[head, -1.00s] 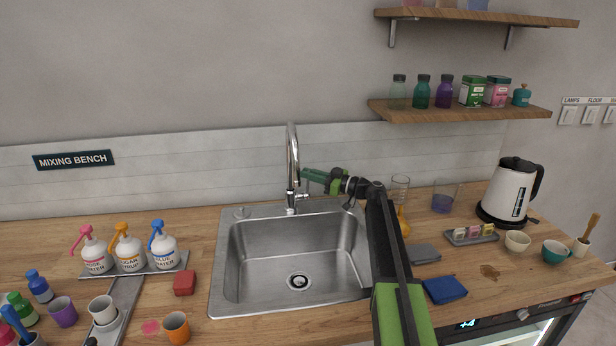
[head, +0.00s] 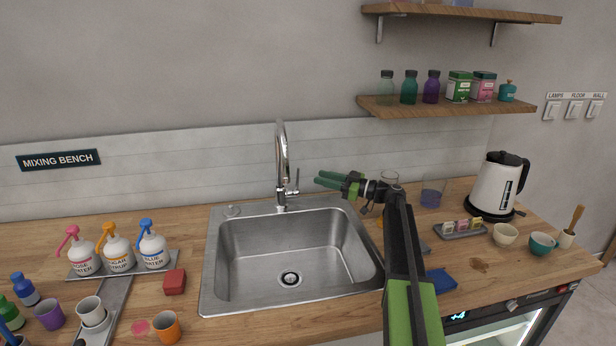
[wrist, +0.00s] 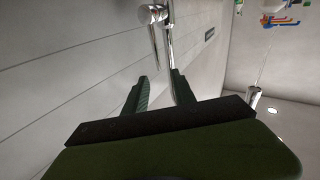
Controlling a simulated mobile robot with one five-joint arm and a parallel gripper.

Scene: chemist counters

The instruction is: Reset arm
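My arm reaches up from the lower right in the head view, over the right side of the sink. My gripper (head: 317,180) is at its far end, green, pointing left towards the tap (head: 282,165). A gap shows between the gripper and the tap. In the wrist view, the two fingers of my gripper (wrist: 160,83) stand apart with nothing between them. The chrome tap (wrist: 158,18) shows beyond the fingertips there.
The sink (head: 290,250) lies below the arm. A blue sponge (head: 441,281) and a glass beaker (head: 390,178) are close to the arm. A kettle (head: 497,185) stands right. Pump bottles (head: 117,250) and cups stand left. Shelves (head: 450,107) hang above right.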

